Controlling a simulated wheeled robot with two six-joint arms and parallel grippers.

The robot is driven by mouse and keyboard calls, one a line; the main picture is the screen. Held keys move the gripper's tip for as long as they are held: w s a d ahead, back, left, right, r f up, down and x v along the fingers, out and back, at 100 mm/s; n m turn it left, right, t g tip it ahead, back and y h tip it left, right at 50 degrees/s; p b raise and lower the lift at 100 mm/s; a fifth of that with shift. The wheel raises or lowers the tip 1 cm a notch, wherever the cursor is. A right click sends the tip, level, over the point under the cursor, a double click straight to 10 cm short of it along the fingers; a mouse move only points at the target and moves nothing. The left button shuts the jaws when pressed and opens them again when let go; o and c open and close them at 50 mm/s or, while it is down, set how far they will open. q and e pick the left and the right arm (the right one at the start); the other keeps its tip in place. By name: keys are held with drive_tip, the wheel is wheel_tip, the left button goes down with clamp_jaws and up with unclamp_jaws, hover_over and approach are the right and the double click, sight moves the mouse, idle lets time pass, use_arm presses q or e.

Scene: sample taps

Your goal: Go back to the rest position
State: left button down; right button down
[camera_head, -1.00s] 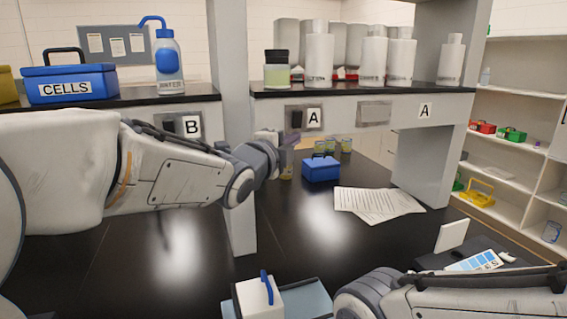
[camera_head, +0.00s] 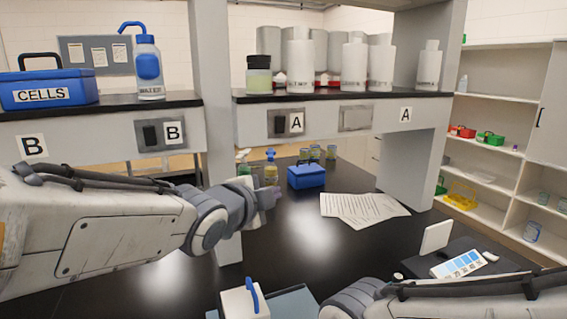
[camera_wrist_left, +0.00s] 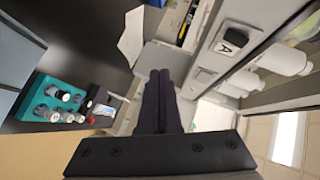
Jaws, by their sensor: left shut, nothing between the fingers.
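My left arm comes in from the left in the head view. Its gripper (camera_head: 268,196) is above the black bench, in front of the small bottles and left of the blue box. In the left wrist view its two dark fingers (camera_wrist_left: 160,90) are together with nothing between them. My right arm (camera_head: 450,300) crosses the lower right corner of the head view, and its fingers are out of sight.
A blue box (camera_head: 306,176) and papers (camera_head: 362,209) lie on the bench. A white container with a blue handle (camera_head: 245,303) is at the front. The shelf (camera_head: 350,112) above holds bottles. A teal rack (camera_wrist_left: 42,98) shows in the left wrist view.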

use_arm(q)
drive_tip(key=s+d+f+n+g+y, duration=0.1)
drive_tip(key=s+d+f+n+g, duration=0.1)
drive_tip(key=s+f+n+g, duration=0.55)
drive_tip(key=s+a+f+n+g+y, duration=0.1)
drive_tip(key=s+f+n+g, duration=0.1)
drive_tip(key=s+f, duration=0.5)
drive_tip(key=s+a+f+n+g+y, duration=0.1)
drive_tip(key=s+f+g, duration=0.3)
drive_tip(key=s, duration=1)
wheel_tip(320, 180, down, 3)
drive_tip(key=shift+a+n+y, duration=0.35)
drive_tip(key=shift+a+y, duration=0.25)
drive_tip(key=shift+a, duration=0.05)
